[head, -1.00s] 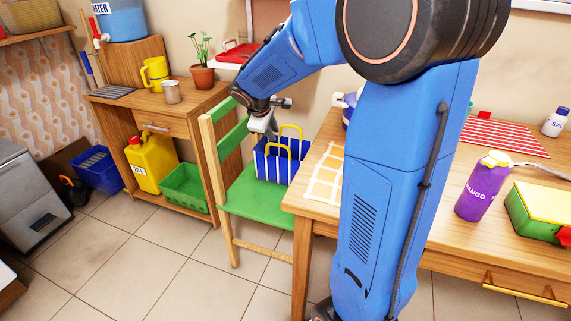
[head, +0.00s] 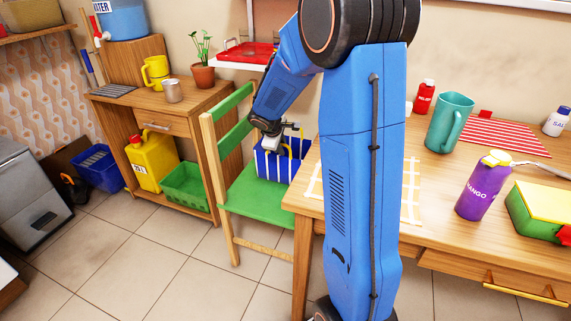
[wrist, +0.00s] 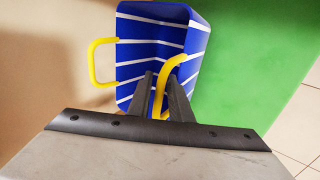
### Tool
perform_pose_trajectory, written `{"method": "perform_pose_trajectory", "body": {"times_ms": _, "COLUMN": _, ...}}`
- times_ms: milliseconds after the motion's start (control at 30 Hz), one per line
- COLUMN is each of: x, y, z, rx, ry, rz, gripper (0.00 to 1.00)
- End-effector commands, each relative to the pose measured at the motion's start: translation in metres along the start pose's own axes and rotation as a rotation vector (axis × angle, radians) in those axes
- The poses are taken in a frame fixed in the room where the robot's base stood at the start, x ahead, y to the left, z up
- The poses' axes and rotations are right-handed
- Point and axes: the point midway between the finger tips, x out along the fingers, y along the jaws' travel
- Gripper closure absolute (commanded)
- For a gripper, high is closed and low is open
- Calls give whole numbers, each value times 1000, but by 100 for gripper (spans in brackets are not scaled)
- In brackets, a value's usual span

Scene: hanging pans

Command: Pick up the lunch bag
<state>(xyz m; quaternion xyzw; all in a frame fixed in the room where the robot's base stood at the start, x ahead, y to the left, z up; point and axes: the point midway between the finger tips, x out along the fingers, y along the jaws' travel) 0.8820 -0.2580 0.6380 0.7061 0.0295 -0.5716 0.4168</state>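The lunch bag (head: 268,167) is blue with white stripes and has two yellow handles. It stands upright on the green seat of a chair (head: 248,203). In the wrist view, the open-topped bag (wrist: 147,52) shows from above. My gripper (head: 269,141) is at the top of the bag, partly hiding it in the head view. In the wrist view, the fingers of my gripper (wrist: 160,82) are apart, one on each side of the near yellow handle (wrist: 159,92). The other handle (wrist: 93,64) is clear of the fingers. Whether a finger touches the handle is unclear.
The chair's green backrest (head: 234,130) rises left of the bag. A wooden table (head: 447,232) stands close on the right, with a purple bottle (head: 482,187) and a teal mug (head: 449,123). A wooden cabinet (head: 160,125) stands on the left. Tiled floor in front is clear.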

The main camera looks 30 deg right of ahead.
Motion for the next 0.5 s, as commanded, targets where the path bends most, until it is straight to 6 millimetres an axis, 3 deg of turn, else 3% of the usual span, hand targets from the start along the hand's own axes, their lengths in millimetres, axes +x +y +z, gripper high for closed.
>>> {"method": "perform_pose_trajectory", "body": {"times_ms": 200, "x": 19, "y": 0, "z": 0, "rx": 0, "ry": 0, "rz": 0, "gripper": 82}}
{"method": "perform_pose_trajectory", "body": {"times_ms": 433, "x": 20, "y": 1, "z": 0, "rx": 1, "ry": 0, "rz": 1, "gripper": 82}}
{"method": "perform_pose_trajectory", "body": {"times_ms": 467, "x": 20, "y": 1, "z": 0, "rx": 1, "ry": 0, "rz": 1, "gripper": 84}}
{"method": "perform_pose_trajectory", "body": {"times_ms": 500, "x": 20, "y": 0, "z": 0, "rx": 1, "ry": 0, "rz": 1, "gripper": 93}}
